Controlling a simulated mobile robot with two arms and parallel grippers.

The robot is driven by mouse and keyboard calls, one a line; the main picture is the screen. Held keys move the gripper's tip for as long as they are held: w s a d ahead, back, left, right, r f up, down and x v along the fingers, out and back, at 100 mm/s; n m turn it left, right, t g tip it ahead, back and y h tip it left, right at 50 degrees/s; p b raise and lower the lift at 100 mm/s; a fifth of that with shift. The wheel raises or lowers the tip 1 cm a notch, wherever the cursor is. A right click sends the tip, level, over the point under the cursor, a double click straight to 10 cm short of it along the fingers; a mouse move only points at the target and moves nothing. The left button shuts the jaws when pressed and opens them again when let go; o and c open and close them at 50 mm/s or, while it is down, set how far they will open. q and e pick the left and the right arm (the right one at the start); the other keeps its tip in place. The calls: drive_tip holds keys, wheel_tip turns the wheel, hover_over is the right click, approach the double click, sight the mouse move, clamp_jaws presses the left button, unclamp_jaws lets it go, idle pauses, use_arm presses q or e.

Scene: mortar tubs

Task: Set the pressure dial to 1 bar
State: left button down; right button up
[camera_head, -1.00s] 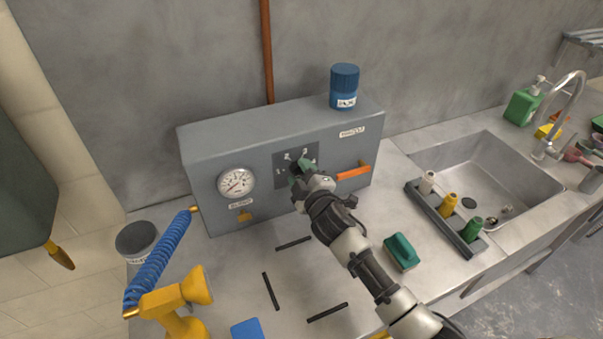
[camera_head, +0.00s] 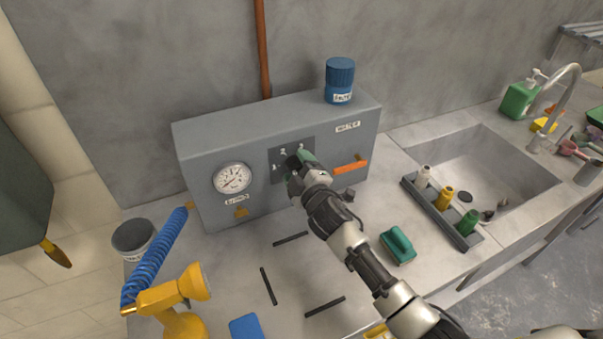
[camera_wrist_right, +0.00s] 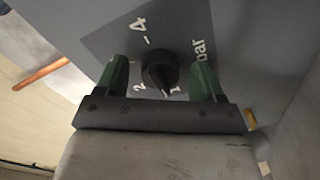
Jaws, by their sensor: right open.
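The pressure dial is a black round knob (camera_wrist_right: 160,72) on a dark plate (camera_wrist_right: 110,45) with white numbers and the word "bar". In the right wrist view my right gripper (camera_wrist_right: 159,75) is open, its two green fingers on either side of the knob with gaps showing. The knob's narrow end points down toward the 2 and 1 marks; which one it meets is not clear. In the head view my right gripper (camera_head: 297,165) is at the plate (camera_head: 277,168) on the grey box (camera_head: 205,150) and hides the knob. My left gripper is not in view.
A gauge (camera_head: 232,178) is left of the plate; an orange lever (camera_head: 350,167) is right. A blue jar (camera_head: 340,80) stands on the box.

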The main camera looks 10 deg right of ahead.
drive_tip(key=s+d+b, duration=0.1)
drive_tip(key=s+d, duration=0.1)
drive_tip(key=s, duration=0.8)
drive_tip(key=shift+s+b, duration=0.25)
drive_tip(key=shift+b, duration=0.15)
